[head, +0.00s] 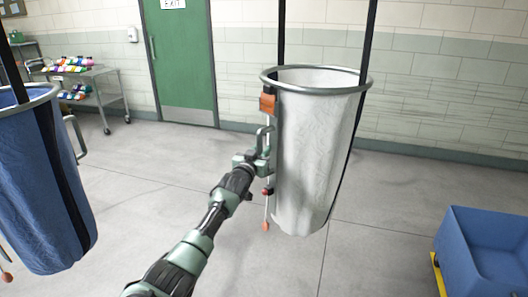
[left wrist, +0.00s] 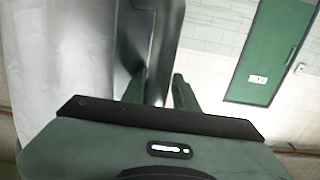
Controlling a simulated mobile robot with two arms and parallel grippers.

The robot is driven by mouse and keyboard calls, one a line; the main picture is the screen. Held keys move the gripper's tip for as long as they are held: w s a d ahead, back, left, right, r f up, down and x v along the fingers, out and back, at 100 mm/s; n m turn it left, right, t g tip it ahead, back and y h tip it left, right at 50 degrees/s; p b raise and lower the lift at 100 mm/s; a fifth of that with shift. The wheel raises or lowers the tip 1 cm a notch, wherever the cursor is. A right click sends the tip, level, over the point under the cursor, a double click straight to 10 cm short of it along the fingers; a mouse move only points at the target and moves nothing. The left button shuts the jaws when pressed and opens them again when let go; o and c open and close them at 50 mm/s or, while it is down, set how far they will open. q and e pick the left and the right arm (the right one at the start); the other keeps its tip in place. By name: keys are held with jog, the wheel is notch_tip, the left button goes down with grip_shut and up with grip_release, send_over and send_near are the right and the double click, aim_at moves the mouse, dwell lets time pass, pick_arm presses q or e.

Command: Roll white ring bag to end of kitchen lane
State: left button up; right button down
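The white ring bag (head: 312,150) hangs from black straps by a grey metal ring, right of centre in the head view. A metal loop handle (head: 265,138) sits on its left side, below an orange-brown tab (head: 268,103). My left gripper (head: 258,158) is at this handle. In the left wrist view its two green fingers (left wrist: 160,90) are on either side of the grey metal bar (left wrist: 150,45) and appear closed on it. The bag's pale cloth (left wrist: 60,60) fills the left of that view. My right gripper is not in view.
A blue ring bag (head: 35,180) hangs at the left. A blue bin (head: 485,250) stands at the lower right. A cart (head: 95,85) with colourful rolls stands at the back left, beside a green exit door (head: 180,60). Grey floor (head: 390,195) is clear around the white bag.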

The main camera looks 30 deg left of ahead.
pick_arm(q)
jog(key=shift+a+r, duration=0.1)
jog(key=shift+a, duration=0.5)
jog(key=shift+d, duration=0.15)
jog(key=shift+s+d+f, duration=0.2)
jog(key=shift+s+f, duration=0.2)
jog(key=shift+s, duration=0.05)
jog(key=v, duration=0.7)
jog(key=shift+r, duration=0.35)
jog(key=shift+w+d, duration=0.1)
